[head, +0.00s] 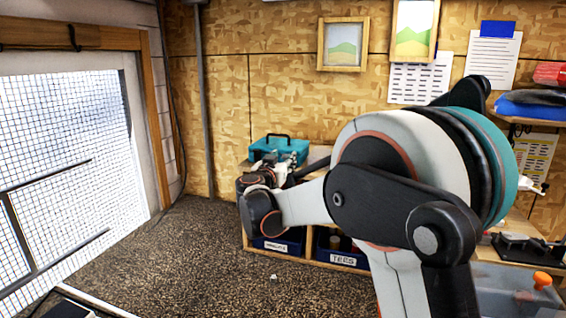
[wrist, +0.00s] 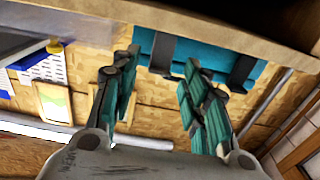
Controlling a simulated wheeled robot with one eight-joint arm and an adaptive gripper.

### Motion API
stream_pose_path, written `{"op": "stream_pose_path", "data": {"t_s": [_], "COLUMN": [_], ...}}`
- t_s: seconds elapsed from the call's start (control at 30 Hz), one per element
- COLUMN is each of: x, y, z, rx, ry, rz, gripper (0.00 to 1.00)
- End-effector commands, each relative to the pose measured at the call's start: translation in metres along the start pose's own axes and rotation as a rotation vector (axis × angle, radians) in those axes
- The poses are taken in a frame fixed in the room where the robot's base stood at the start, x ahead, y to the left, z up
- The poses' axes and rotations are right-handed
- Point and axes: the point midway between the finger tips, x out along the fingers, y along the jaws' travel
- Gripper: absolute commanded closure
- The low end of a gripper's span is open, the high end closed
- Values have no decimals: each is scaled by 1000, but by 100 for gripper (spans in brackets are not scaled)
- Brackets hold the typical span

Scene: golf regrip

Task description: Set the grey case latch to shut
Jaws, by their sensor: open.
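A teal case (head: 279,148) with a dark handle sits at the back of the bench in the head view, partly hidden behind my gripper (head: 292,165). In the wrist view, the picture is turned over and the case (wrist: 210,50) shows at the top centre. Two dark grey latch-like pieces stand on its face, one on the left (wrist: 162,54) and one on the right (wrist: 241,70). I cannot tell whether either is shut. My gripper (wrist: 161,60) is open and empty, its fingers pointing at the case. I cannot tell whether they touch it.
The bench holds labelled blue bins (head: 341,252) underneath. At the right stand a dark fixture (head: 526,248) and a clear tub (head: 500,285). A mesh window (head: 65,170) is on the left. The speckled floor (head: 190,260) in front is mostly clear.

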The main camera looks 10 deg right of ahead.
Motion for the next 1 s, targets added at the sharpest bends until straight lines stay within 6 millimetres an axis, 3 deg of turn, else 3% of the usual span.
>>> {"op": "stream_pose_path", "data": {"t_s": [0.3,0.5,0.77,1.0], "x": [2,2,4,10], "y": [0,0,0,0], "z": [0,0,-4,-14], "rx": [0,0,1,2], "ry": [0,0,-28,-179], "rz": [0,0,2,3], "gripper": [58,100,100,100]}}
